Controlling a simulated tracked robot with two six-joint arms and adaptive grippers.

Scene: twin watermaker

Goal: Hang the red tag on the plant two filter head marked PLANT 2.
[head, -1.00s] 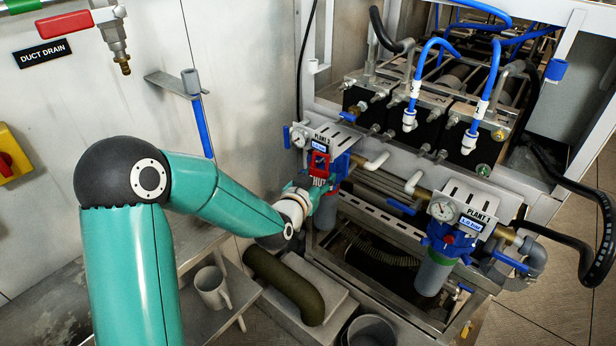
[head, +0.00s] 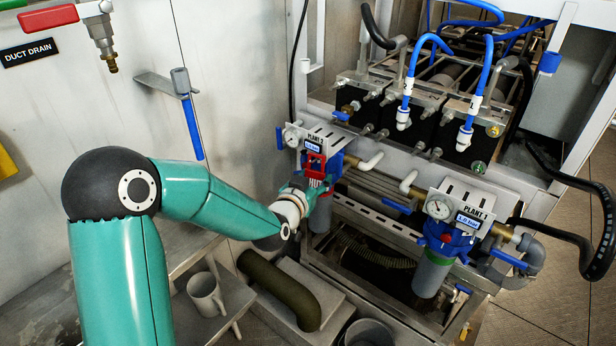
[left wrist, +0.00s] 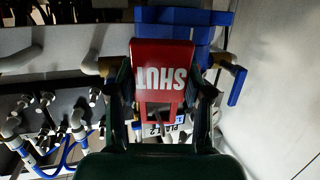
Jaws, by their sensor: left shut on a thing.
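The red tag (head: 314,165) has a window in its upper part and white SHUT lettering. My left gripper (head: 305,187) is shut on it and holds it upright in front of the plant two filter head (head: 337,165), just below the PLANT 2 plate (head: 326,133). In the left wrist view the tag (left wrist: 163,58) appears upside down between the two fingers (left wrist: 165,90). Part of the PLANT 2 label shows beside its window. The tag hides much of the blue filter head (left wrist: 190,22). I cannot tell whether the tag touches it. My right gripper is out of view.
The similar PLANT 1 filter head (head: 447,240) stands to the right with its gauge and blue-handled valves. A blue-handled valve (head: 280,138) is left of the PLANT 2 plate.

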